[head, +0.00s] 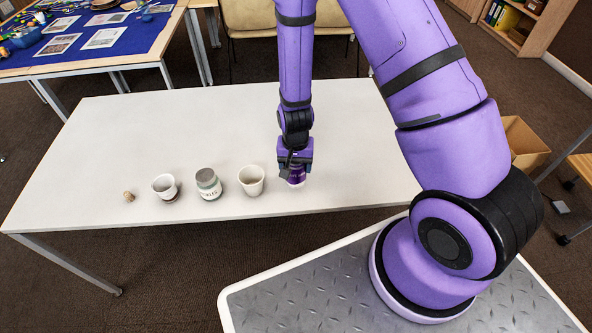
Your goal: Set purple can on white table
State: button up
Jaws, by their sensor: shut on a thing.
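The purple can (296,178) is at the front part of the white table (200,125), right of the white cup. My gripper (295,165) is shut on the can from above and hides its upper part.
A table with a blue cloth (120,22) stands behind left.

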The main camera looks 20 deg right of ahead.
jog(key=shift+w+d+f, duration=0.2)
jog(key=shift+w+d, duration=0.1)
jog(key=shift+w, duration=0.05)
jog(key=shift+f, duration=1.6)
jog(key=o, duration=0.9)
jog(key=shift+f, duration=0.15)
notch_tip(320, 180, up, 12)
jog(key=shift+r, duration=0.25)
